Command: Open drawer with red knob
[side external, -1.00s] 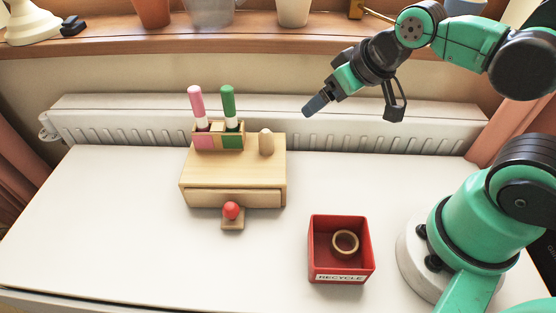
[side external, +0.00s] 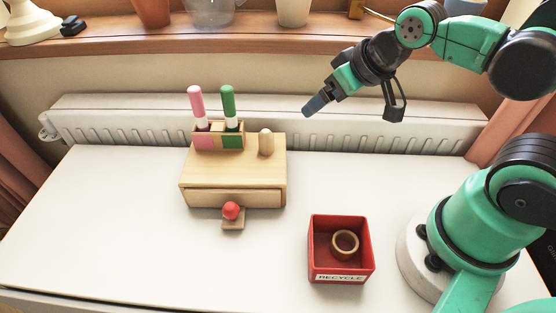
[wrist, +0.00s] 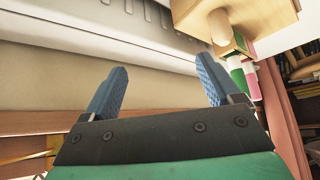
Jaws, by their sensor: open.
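A small wooden box (side external: 211,175) stands on the white table and has one drawer (side external: 232,198) in its front, which looks closed. A red knob (side external: 231,210) shows at the middle of the drawer front, above a small wooden block (side external: 233,224). I cannot tell whether the knob is fixed to the drawer or to the block. My gripper (side external: 316,104) is up in the air, right of and above the box, well apart from it. In the wrist view my gripper (wrist: 160,87) has its two blue fingers spread with nothing between them.
On the box stand a pink marker (side external: 196,105) and a green marker (side external: 229,108) in a holder, and a wooden peg (side external: 266,143). A red recycle bin (side external: 317,260) with a ring (side external: 345,243) inside stands at front right. A radiator (side external: 320,128) runs behind. The table's left is clear.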

